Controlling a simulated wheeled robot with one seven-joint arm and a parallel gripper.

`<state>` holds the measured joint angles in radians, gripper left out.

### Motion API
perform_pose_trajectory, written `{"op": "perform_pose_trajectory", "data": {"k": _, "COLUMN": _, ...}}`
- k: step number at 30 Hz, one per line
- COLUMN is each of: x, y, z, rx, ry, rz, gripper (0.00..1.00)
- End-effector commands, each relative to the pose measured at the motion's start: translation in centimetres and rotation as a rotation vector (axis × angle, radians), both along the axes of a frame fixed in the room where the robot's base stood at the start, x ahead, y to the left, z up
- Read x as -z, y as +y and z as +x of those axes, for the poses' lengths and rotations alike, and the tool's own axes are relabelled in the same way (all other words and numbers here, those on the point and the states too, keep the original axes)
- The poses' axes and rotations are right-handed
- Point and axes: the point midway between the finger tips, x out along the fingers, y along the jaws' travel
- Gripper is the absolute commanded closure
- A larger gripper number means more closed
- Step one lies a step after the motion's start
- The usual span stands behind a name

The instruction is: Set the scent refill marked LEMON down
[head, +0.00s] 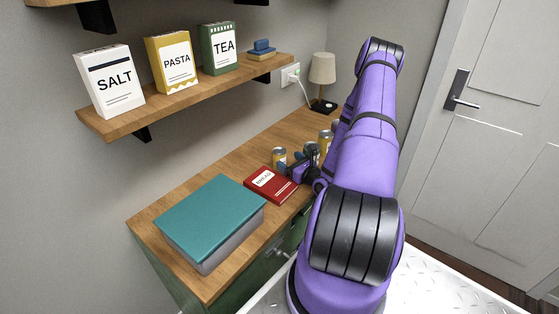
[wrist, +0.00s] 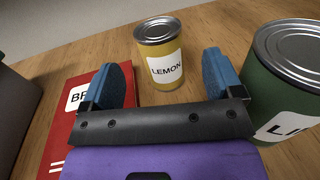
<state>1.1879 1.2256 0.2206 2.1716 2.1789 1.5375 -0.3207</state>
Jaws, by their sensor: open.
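The scent refill marked LEMON (wrist: 160,52) is a yellow can with a silver lid. It stands upright on the wooden cabinet top in the wrist view, just beyond my open fingers. My gripper (wrist: 165,85) has its two blue fingers wide apart, with nothing held between them. In the head view my gripper (head: 296,168) is low over the cabinet top, partly hidden by my purple arm. A yellow can (head: 279,157) shows beside it there, its label not readable.
A green can (wrist: 292,75) with a partly hidden label stands close right of my gripper. A red book (head: 269,185) lies at its left, and a thick teal book (head: 211,219) lies nearer. More cans and a lamp (head: 322,71) stand farther back. A shelf (head: 190,97) hangs above.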

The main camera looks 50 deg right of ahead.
Motion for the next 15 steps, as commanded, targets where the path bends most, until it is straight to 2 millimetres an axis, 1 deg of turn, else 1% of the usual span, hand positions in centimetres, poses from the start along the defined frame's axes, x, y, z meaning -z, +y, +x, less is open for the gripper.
{"op": "perform_pose_trajectory", "data": {"k": 1, "x": 0.0, "y": 0.0, "z": 0.5, "rx": -0.001, "ry": 0.0, "rz": 0.0, "gripper": 0.14}}
{"op": "perform_pose_trajectory", "data": {"k": 5, "x": 0.0, "y": -0.1, "z": 1.2, "rx": -0.001, "ry": 0.0, "rz": 0.001, "gripper": 0.14}}
{"op": "perform_pose_trajectory", "data": {"k": 8, "x": 0.0, "y": -0.2, "z": 2.1, "rx": -0.001, "ry": -0.001, "rz": 0.0, "gripper": 0.14}}
{"op": "perform_pose_trajectory", "data": {"k": 15, "x": 0.0, "y": -0.6, "z": 5.4, "rx": -0.001, "ry": -0.001, "rz": -0.001, "gripper": 0.14}}
